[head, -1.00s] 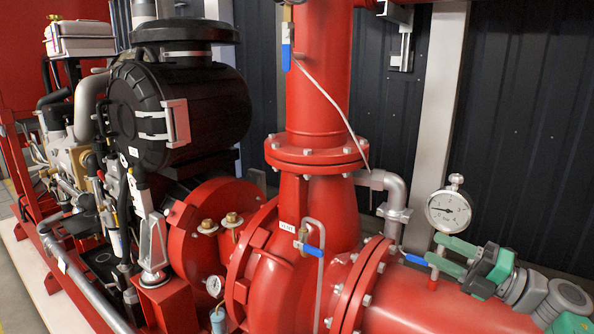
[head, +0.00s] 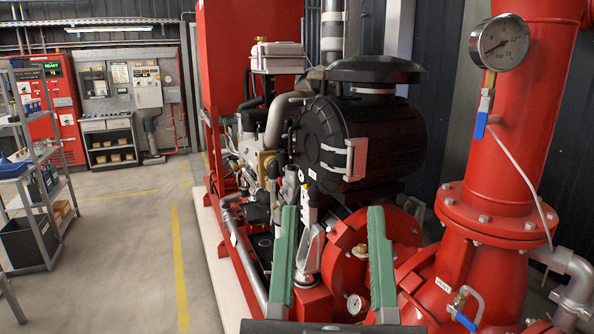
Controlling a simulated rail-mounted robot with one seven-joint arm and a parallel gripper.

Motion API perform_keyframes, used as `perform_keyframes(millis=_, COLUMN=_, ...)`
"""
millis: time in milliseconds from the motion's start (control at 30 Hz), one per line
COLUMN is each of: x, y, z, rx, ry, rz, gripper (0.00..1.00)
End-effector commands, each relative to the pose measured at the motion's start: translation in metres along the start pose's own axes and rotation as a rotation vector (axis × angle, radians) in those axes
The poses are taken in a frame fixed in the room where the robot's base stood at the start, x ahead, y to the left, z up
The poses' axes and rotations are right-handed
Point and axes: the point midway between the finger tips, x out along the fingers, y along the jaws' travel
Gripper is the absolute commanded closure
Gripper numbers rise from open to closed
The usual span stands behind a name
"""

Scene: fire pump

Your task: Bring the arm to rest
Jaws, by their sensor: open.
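My gripper (head: 333,212) is at the bottom centre of the head view. Its two green fingers point up in the picture and stand well apart, with nothing held between them. The lower part of the gripper is cut off by the bottom edge. Behind the fingers is the red fire pump set with its engine. The black air filter housing (head: 385,140) shows just above and beyond the fingertips. I cannot tell how far the fingers are from the red pump parts behind them.
A round pressure gauge (head: 499,42) with a blue-handled valve (head: 483,115) is by the red vertical pipe (head: 512,100) at right. A shelf rack (head: 40,190) stands at far left. A red control cabinet (head: 58,115) is at the back. The floor with its yellow line (head: 180,270) is clear.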

Motion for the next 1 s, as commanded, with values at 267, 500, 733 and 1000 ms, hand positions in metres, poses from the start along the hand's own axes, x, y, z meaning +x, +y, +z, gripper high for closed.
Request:
perform_keyframes(millis=267, x=0.01, y=-0.021, z=-0.074, rx=0.11, ry=-0.067, rz=-0.067, gripper=0.51)
perform_keyframes(millis=500, x=0.067, y=-0.018, z=-0.146, rx=0.113, ry=-0.066, rz=-0.069, gripper=0.51)
perform_keyframes(millis=733, x=0.143, y=-0.015, z=-0.241, rx=0.118, ry=-0.066, rz=-0.073, gripper=0.51)
perform_keyframes(millis=1000, x=0.203, y=-0.013, z=-0.316, rx=0.124, ry=-0.067, rz=-0.077, gripper=0.51)
